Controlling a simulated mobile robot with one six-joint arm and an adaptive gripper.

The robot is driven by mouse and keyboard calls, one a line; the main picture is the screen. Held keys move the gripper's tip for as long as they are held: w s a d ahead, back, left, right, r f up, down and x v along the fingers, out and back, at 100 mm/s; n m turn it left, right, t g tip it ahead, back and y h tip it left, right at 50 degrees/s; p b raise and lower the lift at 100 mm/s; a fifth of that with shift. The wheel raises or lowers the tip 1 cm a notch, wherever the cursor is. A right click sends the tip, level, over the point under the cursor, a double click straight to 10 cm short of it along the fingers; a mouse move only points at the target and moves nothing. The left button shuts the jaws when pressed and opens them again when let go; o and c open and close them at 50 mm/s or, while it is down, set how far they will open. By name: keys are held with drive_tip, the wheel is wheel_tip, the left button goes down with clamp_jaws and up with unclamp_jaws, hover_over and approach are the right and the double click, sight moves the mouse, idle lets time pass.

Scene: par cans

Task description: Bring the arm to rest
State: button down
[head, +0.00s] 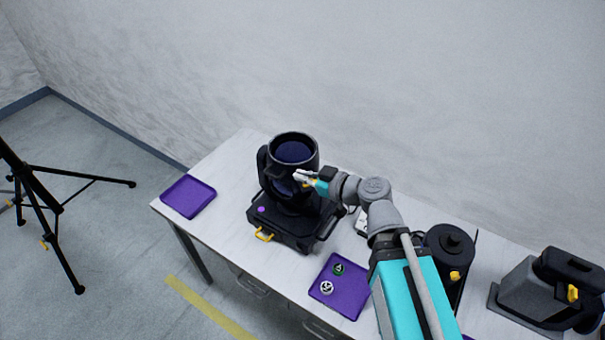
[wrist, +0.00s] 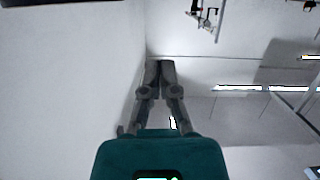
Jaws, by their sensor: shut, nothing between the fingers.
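My gripper (head: 300,176) is at the end of my arm in the head view, in front of the black par can (head: 294,150) on the table. In that view it overlaps the can's body; I cannot tell whether it touches it. In the wrist view my gripper (wrist: 160,66) has its fingers together, with nothing between them. The wrist camera looks toward a pale wall and ceiling lights, and no table object shows there.
The white table (head: 232,158) carries a purple tray (head: 188,197) at left and another purple tray (head: 347,299) with two small round pieces. A black cylinder (head: 449,243) and a dark boxy device (head: 532,285) stand at right. A tripod (head: 43,205) stands on the floor.

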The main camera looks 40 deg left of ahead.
idle(0.3)
drive_tip(key=w+d+f+m+t+h+b, duration=0.1)
drive_tip(key=w+d+f+m+h, duration=0.4)
drive_tip(key=d, duration=0.6)
drive_tip(key=w+d+f+m+t+h, duration=0.1)
drive_tip(key=w+d+f+m+h, duration=0.15)
drive_tip(key=w+d+f, duration=0.65)
drive_tip(key=s+d+f+m+h, duration=0.1)
drive_tip(key=d+m+h, duration=0.3)
drive_tip(key=d, duration=1.1)
drive_tip(key=d+f+m+g+h+b, duration=0.1)
drive_tip(key=d+m+h, duration=0.2)
drive_tip(key=d+m, duration=0.4)
drive_tip(key=d, duration=0.8)
drive_tip(key=shift+s+f+m+h, duration=0.3)
drive_tip(key=shift+s+m+h, duration=0.05)
drive_tip(key=shift+a, duration=0.25)
